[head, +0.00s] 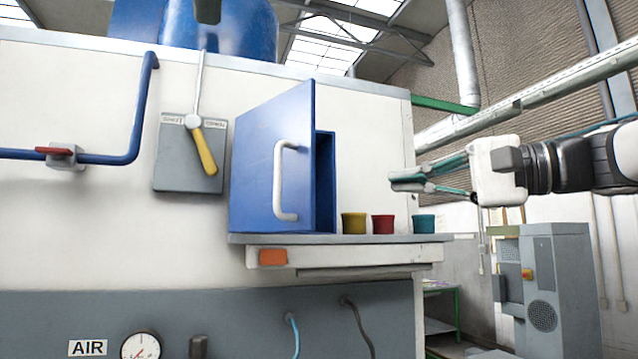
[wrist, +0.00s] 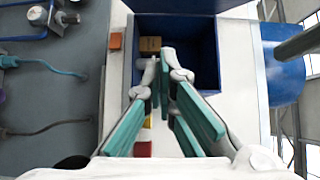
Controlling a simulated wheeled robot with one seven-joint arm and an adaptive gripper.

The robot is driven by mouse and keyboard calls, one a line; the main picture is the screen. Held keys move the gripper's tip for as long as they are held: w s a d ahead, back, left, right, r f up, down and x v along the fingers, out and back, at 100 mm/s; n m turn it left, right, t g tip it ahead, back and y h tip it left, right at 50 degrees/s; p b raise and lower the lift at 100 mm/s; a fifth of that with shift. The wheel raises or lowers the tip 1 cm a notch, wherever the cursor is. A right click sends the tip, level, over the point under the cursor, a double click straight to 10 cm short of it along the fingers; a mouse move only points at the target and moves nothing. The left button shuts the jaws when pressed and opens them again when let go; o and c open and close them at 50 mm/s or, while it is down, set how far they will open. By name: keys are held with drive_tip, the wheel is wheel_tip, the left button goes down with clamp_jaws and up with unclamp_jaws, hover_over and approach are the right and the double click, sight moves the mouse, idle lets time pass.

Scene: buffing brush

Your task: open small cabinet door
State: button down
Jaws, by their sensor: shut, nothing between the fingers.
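The small blue cabinet (head: 326,180) stands on a ledge against the white machine wall. Its blue door (head: 255,165) is swung open, with its free right edge out from the body and a white curved handle (head: 279,180) on its face. The wrist view looks into the dark blue cabinet interior (wrist: 190,50), where a small brown-yellow block (wrist: 150,45) shows. My gripper (head: 400,182) is shut and empty, to the right of the cabinet and apart from the door and handle. Its teal fingers also show in the wrist view (wrist: 167,85).
A grey plate with a yellow-handled lever (head: 205,150) is on the wall to the left.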

drive_tip(key=w+a+p, duration=0.2)
drive_tip(key=a+p, duration=0.1)
drive_tip(key=a, duration=0.8)
drive_tip(key=shift+w, duration=0.25)
drive_tip(key=shift+a, duration=0.1)
